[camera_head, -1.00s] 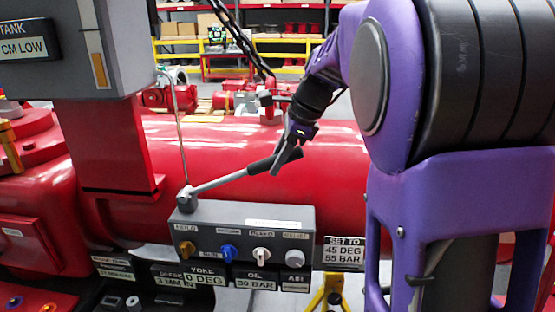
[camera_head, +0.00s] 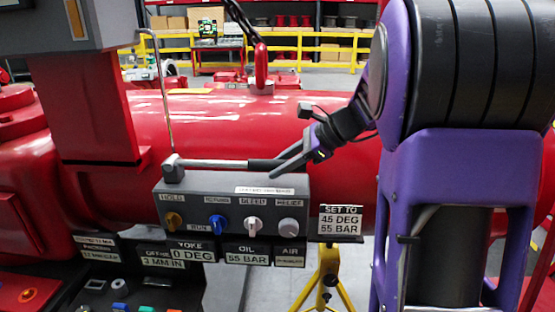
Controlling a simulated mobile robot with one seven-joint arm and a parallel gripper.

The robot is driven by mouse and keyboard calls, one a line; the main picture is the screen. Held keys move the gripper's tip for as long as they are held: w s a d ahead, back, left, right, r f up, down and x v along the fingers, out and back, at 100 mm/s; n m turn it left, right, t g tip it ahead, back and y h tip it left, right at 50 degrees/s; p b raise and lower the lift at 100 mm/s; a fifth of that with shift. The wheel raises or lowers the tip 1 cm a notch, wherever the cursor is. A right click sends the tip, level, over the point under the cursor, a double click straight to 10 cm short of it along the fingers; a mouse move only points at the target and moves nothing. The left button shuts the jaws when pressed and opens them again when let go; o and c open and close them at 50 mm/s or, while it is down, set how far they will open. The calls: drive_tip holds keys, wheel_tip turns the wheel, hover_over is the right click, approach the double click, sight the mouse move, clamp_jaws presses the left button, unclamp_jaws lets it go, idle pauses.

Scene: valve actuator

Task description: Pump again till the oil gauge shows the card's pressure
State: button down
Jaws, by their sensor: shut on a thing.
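My gripper (camera_head: 295,160) is shut on the black grip end of the pump lever (camera_head: 220,163). The lever lies nearly level, just above the grey valve block (camera_head: 180,187). The oil gauge plate (camera_head: 246,254) reads 55 BAR. The set card (camera_head: 340,222) reads SET TO 45 DEG, 55 BAR. The yoke plate (camera_head: 192,250) reads 0 DEG. On the block's front are a brass hold knob (camera_head: 174,220), a blue knob (camera_head: 218,224), a white bleed knob (camera_head: 253,226) and a grey relief knob (camera_head: 289,227). The jaws hide part of the lever's grip.
A large red cylinder (camera_head: 240,125) runs behind the block. A yellow stand (camera_head: 329,275) is below the card. A grey box on a red post (camera_head: 95,110) stands at left. Yellow rails and shelves are farther back.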

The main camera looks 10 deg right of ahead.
drive_tip(key=shift+f, duration=0.6)
drive_tip(key=c, duration=0.6)
unclamp_jaws()
drive_tip(key=shift+r, duration=0.1)
drive_tip(key=p+v, duration=0.3)
drive_tip(key=v, duration=1.4)
drive_tip(key=shift+s+d, duration=0.15)
drive_tip(key=shift+d, duration=0.15)
